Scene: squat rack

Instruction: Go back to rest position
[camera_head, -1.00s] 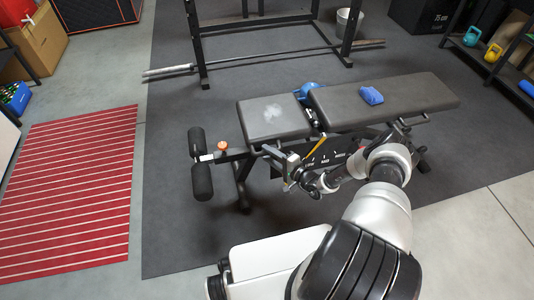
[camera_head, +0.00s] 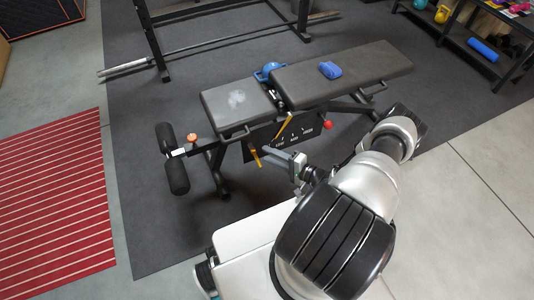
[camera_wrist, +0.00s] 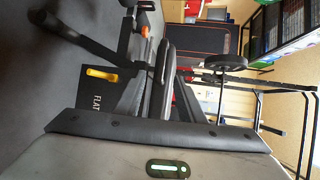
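My gripper (camera_head: 268,155) is in front of the bench's near side in the head view, below the seat end, with its fingers pointing left. It is empty.
A blue kettlebell (camera_head: 268,70) and blue block (camera_head: 330,69) are at the bench. Foam rollers (camera_head: 174,172) stick out at its left end. A barbell (camera_head: 215,44) lies behind. A shelf (camera_head: 480,45) stands far right. Floor front right is clear.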

